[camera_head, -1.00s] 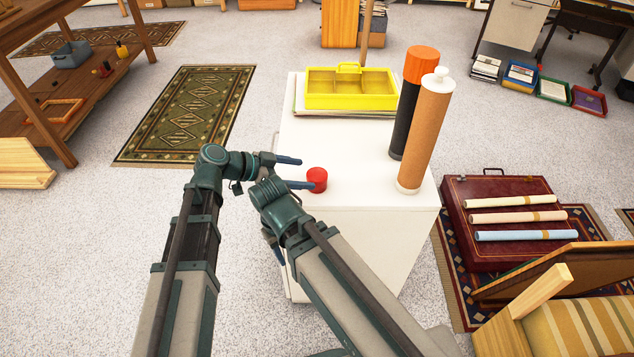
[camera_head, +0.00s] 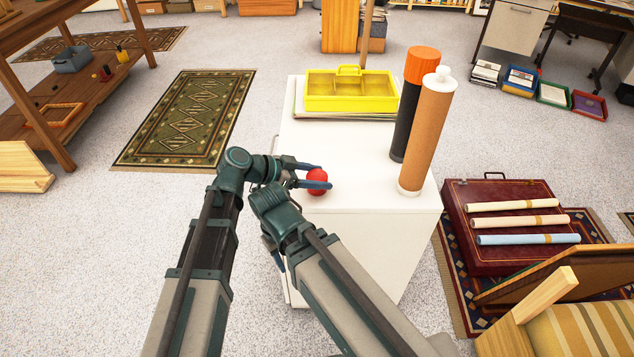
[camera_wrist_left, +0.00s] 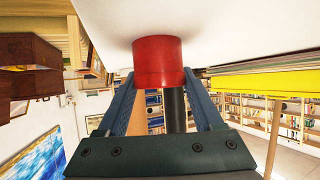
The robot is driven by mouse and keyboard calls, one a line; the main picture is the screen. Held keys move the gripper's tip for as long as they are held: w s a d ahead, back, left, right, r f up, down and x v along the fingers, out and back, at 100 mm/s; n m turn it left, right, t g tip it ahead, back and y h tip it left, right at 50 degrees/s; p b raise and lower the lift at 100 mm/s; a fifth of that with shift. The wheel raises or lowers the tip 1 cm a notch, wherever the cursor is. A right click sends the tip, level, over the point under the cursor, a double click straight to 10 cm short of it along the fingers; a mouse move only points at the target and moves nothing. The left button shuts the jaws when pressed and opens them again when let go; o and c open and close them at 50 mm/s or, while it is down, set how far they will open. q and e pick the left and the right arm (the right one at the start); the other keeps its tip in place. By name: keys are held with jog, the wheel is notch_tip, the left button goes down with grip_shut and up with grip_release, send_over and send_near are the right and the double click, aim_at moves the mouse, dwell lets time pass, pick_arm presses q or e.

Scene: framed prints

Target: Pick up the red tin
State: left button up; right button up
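The red tin (camera_head: 317,176) is a small round can standing on the white cabinet top (camera_head: 350,160), near its left edge. My left gripper (camera_head: 323,177) is open, with one blue finger on each side of the tin. In the left wrist view, the tin (camera_wrist_left: 158,62) sits between the fingertips, with the white top above it in the picture. I cannot tell whether the fingers touch it. My right gripper (camera_head: 273,248) is mostly hidden behind its own arm, low at the cabinet's left side.
A yellow divided caddy (camera_head: 350,98) sits on flat sheets at the back of the cabinet top. A black tube with an orange cap (camera_head: 419,85) and a brown tube (camera_head: 425,130) stand at its right. The middle of the top is clear.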

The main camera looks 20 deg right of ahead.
aim_at(317, 176)
pick_arm(q)
jog(key=c, duration=0.8)
jog(key=shift+c, duration=0.2)
jog(key=shift+r, duration=0.1)
notch_tip(317, 176, up, 10)
jog(key=p, duration=1)
